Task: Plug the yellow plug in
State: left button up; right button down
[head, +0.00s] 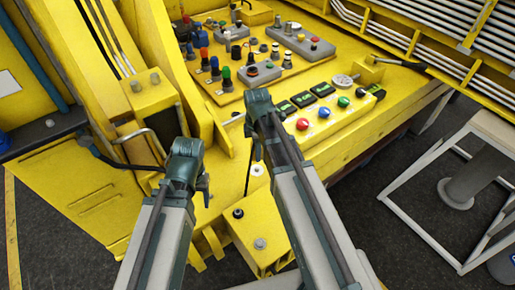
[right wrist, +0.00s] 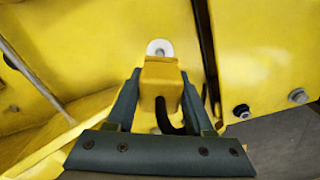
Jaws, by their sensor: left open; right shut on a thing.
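The yellow plug (right wrist: 160,76) is a blocky yellow piece with a black cable (right wrist: 163,117) curving from its near end. My right gripper (head: 258,148) is shut on it, with one finger on each side in the right wrist view. A round white disc with a dark centre (right wrist: 159,47), which looks like the socket, shows just beyond the plug. The disc also shows on the yellow panel in the head view (head: 257,171). I cannot tell whether plug and disc touch. The gripper hides the plug in the head view. My left gripper (head: 205,188) is open, off to the left.
A control panel with coloured buttons (head: 323,112) and a grey-buttoned board (head: 264,72) lie beyond my grippers. A yellow block with bolts (head: 260,228) stands nearer. Yellow beams (head: 165,60) rise at left. A white-framed stool (head: 440,200) stands at right.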

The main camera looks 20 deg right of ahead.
pick_arm(q)
jog(key=b, duration=0.5)
send_over(202, 219)
jog(key=shift+w+d+f, duration=0.1)
jog(key=shift+d+f, duration=0.05)
jog(key=shift+f, duration=1.3)
jog(key=shift+d+f, duration=0.15)
jog(key=shift+f, duration=1.25)
pick_arm(e)
send_over(257, 168)
jog(key=shift+a+f, duration=0.1)
jog(key=shift+f, duration=2.8)
pick_arm(q)
jog(key=shift+f+b, duration=0.15)
jog(key=shift+b, duration=0.2)
pick_arm(e)
jog(key=shift+f, duration=0.1)
pick_arm(q)
jog(key=shift+f+b, duration=0.35)
pick_arm(e)
jog(key=shift+f, duration=0.35)
pick_arm(q)
jog(key=shift+f+b, duration=1.05)
pick_arm(e)
jog(key=shift+f, duration=1.05)
jog(key=shift+c, duration=1)
grip_release()
